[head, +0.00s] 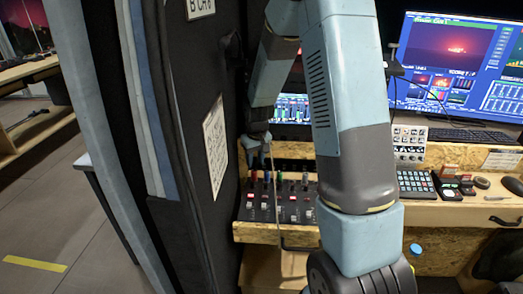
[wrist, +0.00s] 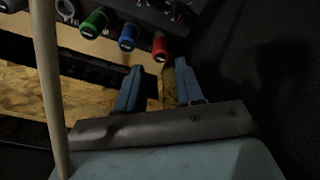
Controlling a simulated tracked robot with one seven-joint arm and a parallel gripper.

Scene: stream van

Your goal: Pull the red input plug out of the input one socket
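In the wrist view the red plug (wrist: 159,45) sits in the front of a dark panel (wrist: 150,12). My gripper (wrist: 159,66) is open, its two blue fingers apart and pointing at the red plug. The plug lies just beyond the fingertips, roughly between their lines; I see no contact. In the head view my gripper (head: 258,141) hangs above the panel (head: 275,212), beside the dark padded wall.
A blue plug (wrist: 130,36) and a green plug (wrist: 94,23) sit close to the left of the red one in the wrist view. A thin pale rod (wrist: 47,80) crosses that view's left side. The padded wall (head: 195,110) stands close left of my arm. Monitors (head: 455,65) stand behind the desk.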

